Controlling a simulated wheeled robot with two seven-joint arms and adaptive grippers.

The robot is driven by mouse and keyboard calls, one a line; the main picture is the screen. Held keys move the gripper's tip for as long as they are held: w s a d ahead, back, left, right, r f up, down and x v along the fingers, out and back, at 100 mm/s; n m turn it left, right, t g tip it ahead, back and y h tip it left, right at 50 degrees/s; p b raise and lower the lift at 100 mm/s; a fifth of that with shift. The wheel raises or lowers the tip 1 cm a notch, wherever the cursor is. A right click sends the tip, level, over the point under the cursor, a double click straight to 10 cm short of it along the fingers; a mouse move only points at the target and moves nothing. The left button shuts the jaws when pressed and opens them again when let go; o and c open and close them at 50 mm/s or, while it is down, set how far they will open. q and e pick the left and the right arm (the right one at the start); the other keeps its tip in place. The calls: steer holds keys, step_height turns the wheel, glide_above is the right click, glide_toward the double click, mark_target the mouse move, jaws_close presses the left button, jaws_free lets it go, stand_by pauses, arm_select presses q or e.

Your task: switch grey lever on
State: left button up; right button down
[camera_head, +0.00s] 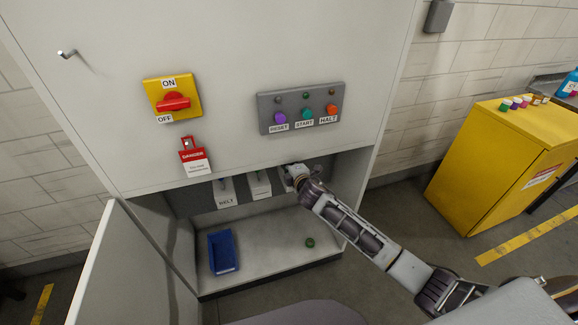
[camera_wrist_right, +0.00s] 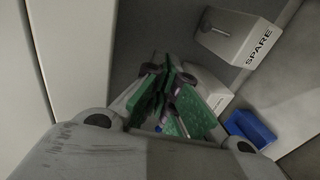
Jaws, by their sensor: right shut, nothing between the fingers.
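In the head view, several white lever boxes sit in the recess under the cabinet front. One is labelled BELT (camera_head: 226,198), and a box with a green lever (camera_head: 258,184) stands to its right. My right gripper (camera_head: 294,176) is at the right end of this row and hides what is behind it. In the right wrist view, the gripper's green fingers (camera_wrist_right: 172,100) are shut and empty. A box labelled SPARE (camera_wrist_right: 245,38) with a grey lever (camera_wrist_right: 217,29) is up and right of them, apart from the fingers. My left gripper is not in view.
A blue bin (camera_head: 223,251) and a small green round thing (camera_head: 310,242) lie on the recess floor. An open door (camera_head: 125,265) stands at left. Above are the yellow ON/OFF switch (camera_head: 173,99), a red danger tag (camera_head: 194,157) and a button panel (camera_head: 300,108).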

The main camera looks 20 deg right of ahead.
steer(key=shift+f, duration=0.1)
stand_by(0.3)
steer(key=s+d+f+m+g, duration=0.25)
steer(key=s+f, duration=0.45)
steer(key=f, duration=0.6)
steer(key=s+d+f+m+g+h, duration=0.1)
steer(key=s+d+f+m+g, duration=0.15)
steer(key=s+f, duration=0.65)
steer(key=s+d+f+m+g, duration=0.2)
steer(key=s+f+m, duration=0.15)
steer(key=f, duration=1.25)
steer(key=s+f+m+g, duration=0.2)
steer(key=s+f, duration=0.5)
steer(key=s, duration=0.3)
steer(key=s+f+m+g, duration=0.1)
steer(key=s+f+m, duration=0.1)
steer(key=s+f, duration=0.6)
steer(key=s+f+m+g, duration=0.2)
steer(key=s, duration=1.1)
steer(key=s+a+f+m+g, duration=0.1)
steer(key=s+f, duration=0.2)
steer(key=s, duration=1)
steer(key=shift+s+f+m+g, duration=0.25)
steer(key=shift+s+m+g, duration=0.1)
steer(key=shift+g, duration=0.05)
